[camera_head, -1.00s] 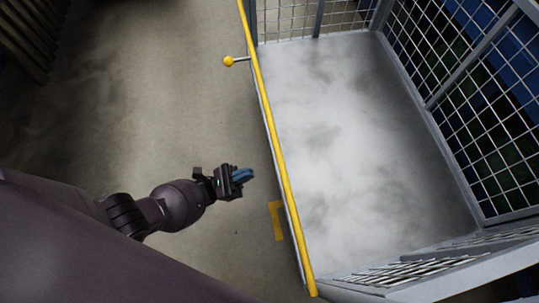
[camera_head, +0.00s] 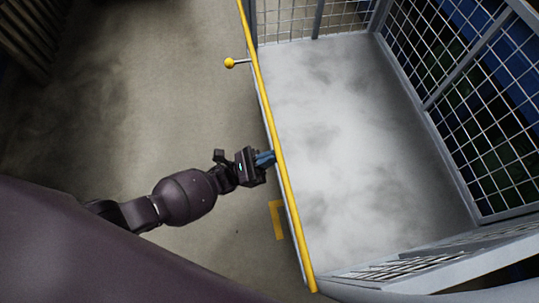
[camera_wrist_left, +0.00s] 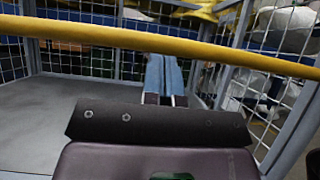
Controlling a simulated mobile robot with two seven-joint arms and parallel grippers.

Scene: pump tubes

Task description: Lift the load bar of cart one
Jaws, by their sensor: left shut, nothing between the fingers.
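The yellow load bar (camera_head: 277,150) runs along the open near side of cart one (camera_head: 345,130), a grey cage cart with a pale floor. A yellow ball knob (camera_head: 229,63) on a short rod sticks out from the bar's upper part. My left gripper (camera_head: 265,159) is shut and empty, its blue fingertips right beside the bar's middle. In the left wrist view the bar (camera_wrist_left: 90,35) crosses the picture ahead, and the shut blue fingers (camera_wrist_left: 164,75) point at it from below. Whether they touch it I cannot tell. My right gripper is not in view.
Mesh walls (camera_head: 490,110) close the cart's other sides. A yellow floor mark (camera_head: 277,220) lies beside the cart below my gripper. The concrete floor (camera_head: 150,90) to the left is clear. Slatted dark stacks (camera_head: 30,35) stand at the upper left.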

